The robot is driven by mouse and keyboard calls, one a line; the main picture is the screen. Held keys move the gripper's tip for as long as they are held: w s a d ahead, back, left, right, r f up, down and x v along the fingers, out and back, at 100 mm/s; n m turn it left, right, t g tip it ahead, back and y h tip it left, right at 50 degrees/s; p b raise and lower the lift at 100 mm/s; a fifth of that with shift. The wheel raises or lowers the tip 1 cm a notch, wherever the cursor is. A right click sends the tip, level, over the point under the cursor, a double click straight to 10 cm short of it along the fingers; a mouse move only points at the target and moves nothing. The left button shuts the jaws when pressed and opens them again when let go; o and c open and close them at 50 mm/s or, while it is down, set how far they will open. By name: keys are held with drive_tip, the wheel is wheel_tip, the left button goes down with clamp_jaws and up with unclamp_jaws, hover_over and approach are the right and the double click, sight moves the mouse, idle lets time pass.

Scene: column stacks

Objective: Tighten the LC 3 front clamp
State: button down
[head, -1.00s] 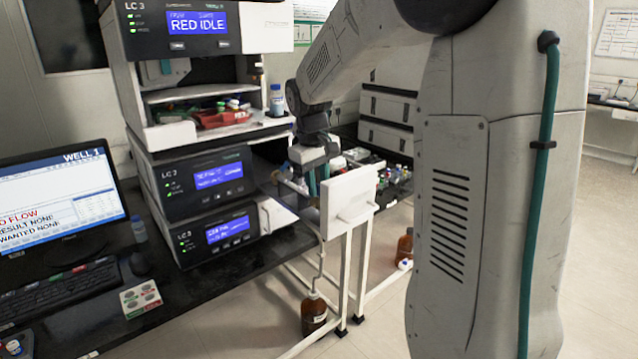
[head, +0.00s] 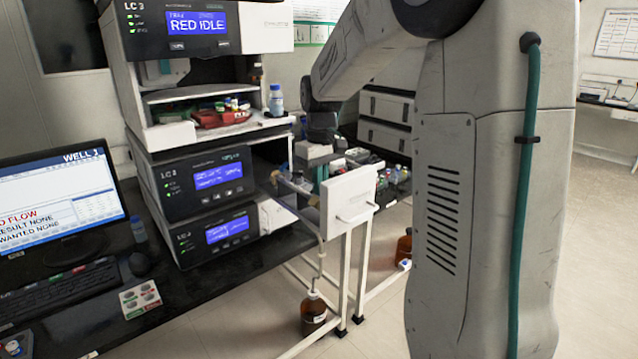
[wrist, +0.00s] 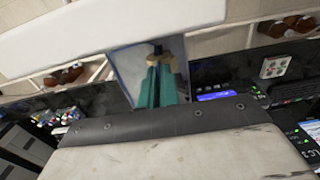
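The LC 3 stack (head: 150,190) stands on the black bench at the left in the head view, with blue displays. A white door panel (head: 349,203) stands open at its right side. My gripper (wrist: 160,72) shows in the wrist view as teal fingers, close together, with brass-coloured parts and a dark spot at their tips. I cannot tell whether they hold anything. In the head view the gripper is small and partly hidden behind the door panel. The front clamp cannot be made out clearly; small tan fittings (head: 296,182) sit between the stack and the door.
A monitor (head: 60,195) and keyboard (head: 60,300) are on the bench at the left. A brown bottle (head: 314,312) stands on the floor below the door, with a tube running into it. A cart with several small bottles (head: 395,175) is behind the door. Floor at the right is open.

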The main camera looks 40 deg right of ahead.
drive_tip(key=y, duration=0.1)
drive_tip(key=d+y, duration=0.1)
drive_tip(key=y, duration=0.1)
drive_tip(key=d+y, duration=0.1)
drive_tip(key=shift+d+f, duration=0.2)
drive_tip(key=shift+f, duration=0.05)
drive_tip(key=shift+d+f+y, duration=0.2)
drive_tip(key=shift+d+y, duration=0.1)
drive_tip(key=shift+y, duration=0.5)
drive_tip(key=shift+d+f+y, duration=0.2)
drive_tip(key=shift+d+y, duration=0.05)
drive_tip(key=shift+y, duration=0.55)
drive_tip(key=shift+d+f+y, duration=0.2)
drive_tip(key=shift+d+y, duration=0.1)
drive_tip(key=shift+y, duration=0.5)
drive_tip(key=c, duration=1.6)
unclamp_jaws()
drive_tip(key=v, duration=0.7)
drive_tip(key=shift+w+d+r, duration=0.15)
drive_tip(key=shift+d+r, duration=0.1)
drive_tip(key=shift+d, duration=0.1)
